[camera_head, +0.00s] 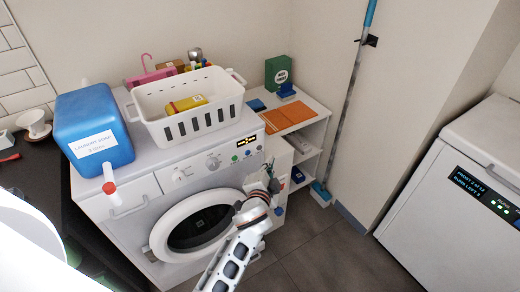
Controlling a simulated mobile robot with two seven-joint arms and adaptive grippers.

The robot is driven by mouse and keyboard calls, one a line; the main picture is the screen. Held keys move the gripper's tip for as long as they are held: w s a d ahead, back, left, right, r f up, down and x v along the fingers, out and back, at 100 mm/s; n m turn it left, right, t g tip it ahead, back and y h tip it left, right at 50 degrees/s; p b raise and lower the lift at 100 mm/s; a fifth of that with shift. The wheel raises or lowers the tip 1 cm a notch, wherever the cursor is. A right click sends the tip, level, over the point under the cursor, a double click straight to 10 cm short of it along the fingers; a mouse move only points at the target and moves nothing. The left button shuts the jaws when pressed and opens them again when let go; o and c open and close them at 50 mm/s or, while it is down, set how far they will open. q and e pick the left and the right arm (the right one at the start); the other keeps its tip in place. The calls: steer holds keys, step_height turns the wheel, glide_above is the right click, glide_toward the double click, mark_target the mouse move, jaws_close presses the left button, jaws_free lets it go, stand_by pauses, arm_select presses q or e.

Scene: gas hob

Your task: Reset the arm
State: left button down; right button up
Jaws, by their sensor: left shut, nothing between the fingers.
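My left gripper (268,179) is in front of the right side of a white washing machine (147,196), just right of its round door. My white and black arm reaches up to it from the bottom of the picture. The gripper is shut and empty. A gap between the fingertips and the machine cannot be judged from this angle. My right gripper is not in view.
A blue laundry soap container (97,120) and a white basket (190,115) stand on the machine. A small shelf (310,128), a leaning mop (347,115) and a white chest appliance (440,215) are to the right. Dark floor (325,250) is clear between.

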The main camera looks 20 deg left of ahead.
arm_select(q)
steer(key=shift+s+d+f, duration=0.15)
steer(key=shift+s+d, duration=0.05)
steer(key=shift+d, duration=0.3)
steer(key=shift+s+d+f, duration=0.15)
steer(key=shift+s+d, duration=0.05)
steer(key=shift+d, duration=0.3)
steer(key=w+a+p, duration=0.1)
steer(key=w+a, duration=0.3)
steer(key=a, duration=0.1)
step_height(320, 180, down, 6)
steer(key=a+b, duration=0.1)
steer(key=b, duration=0.2)
steer(key=s+d+f+n+g+h+p, duration=0.1)
steer(key=s+f+n+g+h+p, duration=0.1)
steer(key=s, duration=1.4)
steer(key=s+d+f+n+g+h+p, duration=0.1)
steer(key=s+f+n, duration=0.3)
steer(key=s, duration=1.3)
steer(key=shift+s+d+f+g+h+p, duration=0.25)
steer(key=shift+f+g+h+p, duration=0.25)
steer(key=shift+g+h, duration=0.4)
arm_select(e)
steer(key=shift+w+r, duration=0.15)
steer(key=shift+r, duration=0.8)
arm_select(q)
steer(key=shift+s+a, duration=0.1)
steer(key=shift+s, duration=0.05)
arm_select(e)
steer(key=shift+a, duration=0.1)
